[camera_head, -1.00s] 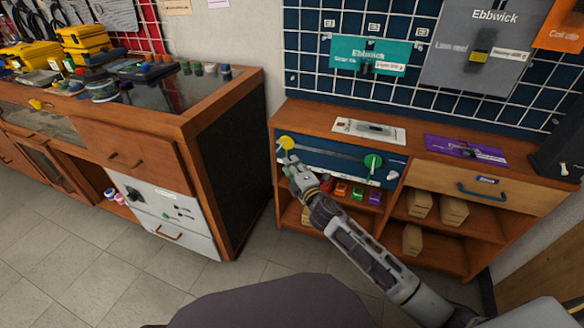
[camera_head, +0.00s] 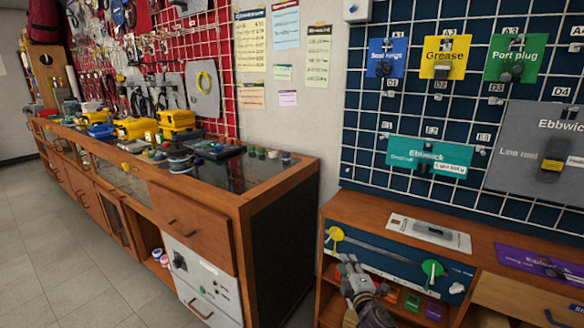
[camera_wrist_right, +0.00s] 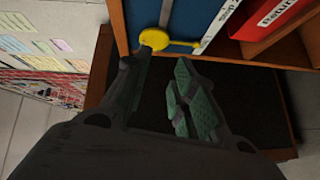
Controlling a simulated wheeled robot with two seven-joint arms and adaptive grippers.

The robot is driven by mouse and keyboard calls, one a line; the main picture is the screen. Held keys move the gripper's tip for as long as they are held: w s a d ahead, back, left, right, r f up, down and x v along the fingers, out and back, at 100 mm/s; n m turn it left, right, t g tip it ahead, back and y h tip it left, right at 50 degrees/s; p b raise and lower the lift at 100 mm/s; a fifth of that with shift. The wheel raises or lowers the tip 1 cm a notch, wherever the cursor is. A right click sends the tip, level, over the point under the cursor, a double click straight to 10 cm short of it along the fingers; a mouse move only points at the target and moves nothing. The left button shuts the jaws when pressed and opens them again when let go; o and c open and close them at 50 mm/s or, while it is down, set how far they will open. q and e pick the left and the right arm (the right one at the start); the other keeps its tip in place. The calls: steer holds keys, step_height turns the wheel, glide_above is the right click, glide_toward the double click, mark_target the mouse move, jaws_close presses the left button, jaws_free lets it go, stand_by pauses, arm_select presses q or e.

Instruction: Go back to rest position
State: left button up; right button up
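My right gripper (camera_head: 350,270) is in front of the blue panel, just below and right of the yellow round knob (camera_head: 336,234). In the right wrist view the two dark fingers with green pads stand apart, with nothing between them (camera_wrist_right: 156,72). The yellow knob also shows there (camera_wrist_right: 155,39), just beyond the fingertips; a gap seems to separate them. A green knob (camera_head: 432,268) is on the panel's right part. My left gripper is not in view.
The wooden bench (camera_head: 460,232) holding the panel stands below a blue pegboard (camera_head: 420,105) with labelled cards. A long wooden workbench (camera_head: 225,192) with yellow cases stands at left. The floor (camera_head: 60,270) at lower left is clear.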

steer(key=s+a+f+m+g+y, duration=0.1)
steer(key=s+a+f+m+g, duration=0.2)
steer(key=s+m, duration=0.45)
steer(key=s+a+f+m+g, duration=0.15)
steer(key=s+m+g, duration=0.4)
steer(key=s, duration=0.55)
arm_select(q)
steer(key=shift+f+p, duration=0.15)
steer(key=shift+p, duration=0.35)
arm_select(e)
steer(key=s+f+m+g, duration=0.1)
steer(key=s+f+g, duration=0.3)
steer(key=s+f, duration=0.9)
steer(key=s, duration=0.4)
steer(key=shift+d+y, duration=0.3)
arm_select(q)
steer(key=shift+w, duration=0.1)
arm_select(e)
steer(key=shift+f, duration=0.1)
